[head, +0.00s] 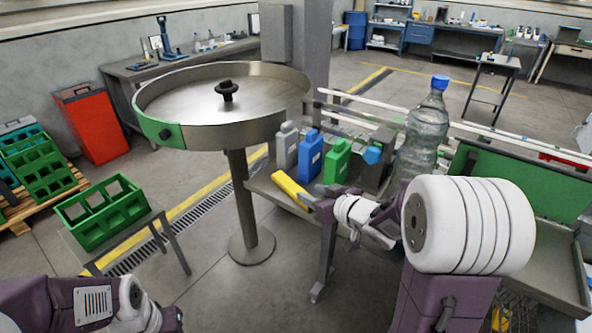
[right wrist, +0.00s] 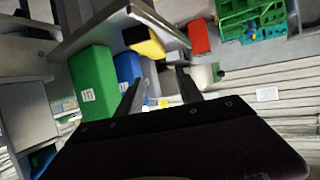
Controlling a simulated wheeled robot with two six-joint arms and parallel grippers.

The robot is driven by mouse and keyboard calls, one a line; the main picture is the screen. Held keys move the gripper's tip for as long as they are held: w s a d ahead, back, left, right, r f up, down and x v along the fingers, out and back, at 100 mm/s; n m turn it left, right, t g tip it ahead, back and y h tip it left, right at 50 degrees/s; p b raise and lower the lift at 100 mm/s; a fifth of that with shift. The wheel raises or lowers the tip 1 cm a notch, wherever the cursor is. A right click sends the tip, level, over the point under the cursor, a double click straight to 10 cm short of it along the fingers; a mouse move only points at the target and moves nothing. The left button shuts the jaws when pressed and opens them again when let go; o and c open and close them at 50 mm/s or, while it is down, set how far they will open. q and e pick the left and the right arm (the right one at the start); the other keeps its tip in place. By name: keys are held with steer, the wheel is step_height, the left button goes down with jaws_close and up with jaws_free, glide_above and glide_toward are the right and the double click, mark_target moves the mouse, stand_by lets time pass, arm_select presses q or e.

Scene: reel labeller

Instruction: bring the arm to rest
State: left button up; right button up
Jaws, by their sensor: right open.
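My right arm comes in from the lower right in the head view. Its gripper (head: 323,198) is at the near edge of the bench (head: 262,182), beside a yellow piece (head: 290,190). In the right wrist view the two dark fingers (right wrist: 160,90) stand apart with nothing clearly held between them. The yellow piece (right wrist: 148,44) with a black end shows beyond them there; I cannot tell whether it touches anything of mine. Part of my left arm shows at the lower left in the head view; its gripper is out of the picture.
Grey, blue (head: 310,152) and green (head: 337,161) jugs stand on the bench behind the right gripper, with a large clear bottle (head: 423,130) to their right. A round metal turntable (head: 190,97) stands left. A green crate (head: 101,212) sits on a low stand; floor between is clear.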

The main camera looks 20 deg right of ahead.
steer(key=a+n+y, duration=0.1)
steer(key=a+y, duration=0.1)
steer(key=a, duration=0.5)
steer(key=s+d+f+m+g+h, duration=0.1)
steer(key=s+f+m+g+h, duration=0.1)
steer(key=s+f+g, duration=0.4)
steer(key=s+d+f+m+g+h, duration=0.2)
steer(key=s+f+g, duration=0.3)
steer(key=s, duration=1)
step_height(320, 180, down, 3)
steer(key=shift+f+g+h, duration=0.2)
steer(key=shift+g+h, duration=0.2)
steer(key=shift+h, duration=0.2)
steer(key=shift+w, duration=0.1)
